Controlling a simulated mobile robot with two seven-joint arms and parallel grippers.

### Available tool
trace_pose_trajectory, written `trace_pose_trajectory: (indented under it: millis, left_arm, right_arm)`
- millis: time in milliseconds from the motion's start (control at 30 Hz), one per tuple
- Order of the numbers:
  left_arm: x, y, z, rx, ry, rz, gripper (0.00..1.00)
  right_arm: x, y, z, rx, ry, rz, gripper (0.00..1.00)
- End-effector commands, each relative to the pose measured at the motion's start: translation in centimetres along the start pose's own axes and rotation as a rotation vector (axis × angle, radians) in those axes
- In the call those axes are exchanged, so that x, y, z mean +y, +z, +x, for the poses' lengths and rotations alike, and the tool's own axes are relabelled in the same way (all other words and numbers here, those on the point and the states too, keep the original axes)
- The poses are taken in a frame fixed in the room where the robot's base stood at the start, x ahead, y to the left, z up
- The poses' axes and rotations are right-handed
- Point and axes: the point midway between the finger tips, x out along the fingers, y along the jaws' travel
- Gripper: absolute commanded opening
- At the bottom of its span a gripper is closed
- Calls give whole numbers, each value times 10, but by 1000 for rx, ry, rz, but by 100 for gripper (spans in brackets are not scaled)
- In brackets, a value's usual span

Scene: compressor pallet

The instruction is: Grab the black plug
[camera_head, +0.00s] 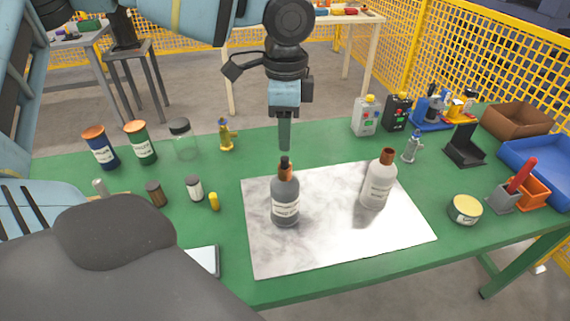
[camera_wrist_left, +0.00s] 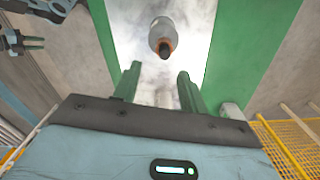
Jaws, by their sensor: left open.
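The black plug (camera_head: 285,161) sits in the orange neck of a dark grey labelled bottle (camera_head: 286,203), which stands upright on a marbled white board. In the left wrist view the black plug (camera_wrist_left: 165,50) shows end-on, ahead of the fingers, with the bottle (camera_wrist_left: 160,28) behind it. My left gripper (camera_head: 285,147) points down just above the plug, apart from it as far as I can tell. Its two fingers (camera_wrist_left: 157,82) are spread with nothing between them. What looks like my right gripper (camera_wrist_left: 32,42) shows small at the left edge of the wrist view.
A pale bottle (camera_head: 377,186) with a brown-orange top stands right of the dark bottle on the board (camera_head: 330,245). Jars and small vials stand at left on the green table (camera_head: 330,288). A yellow-lidded tin (camera_head: 465,209), holders and bins crowd the right.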

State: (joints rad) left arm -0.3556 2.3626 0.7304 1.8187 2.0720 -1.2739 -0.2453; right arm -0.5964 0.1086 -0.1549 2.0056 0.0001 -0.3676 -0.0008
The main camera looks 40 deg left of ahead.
Motion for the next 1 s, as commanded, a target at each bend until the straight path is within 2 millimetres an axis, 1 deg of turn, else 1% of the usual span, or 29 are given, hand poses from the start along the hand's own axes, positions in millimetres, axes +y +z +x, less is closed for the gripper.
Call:
trace_pose_trajectory:
  millis: [33,133,367,600,700,800,1000]
  left_arm:
    - [0,1,6,-2,3,-1,42]
    - [0,1,16,-1,2,0,42]
    - [-1,1,23,-1,2,-1,42]
    - [-6,4,55,-2,2,0,42]
    - [-6,3,65,-1,1,-1,42]
    - [-6,3,70,0,0,-1,42]
    - [-6,3,71,0,0,-1,42]
  right_arm:
    - [0,1,0,-1,0,0,36]
    - [0,1,-1,-2,0,0,36]
    - [0,-1,-1,0,0,-1,36]
    - [1,-8,-4,13,2,-2,36]
    - [1,-9,-4,14,2,-2,36]
    - [1,-10,-4,15,2,-2,36]
    - [1,-9,-4,14,2,-2,36]
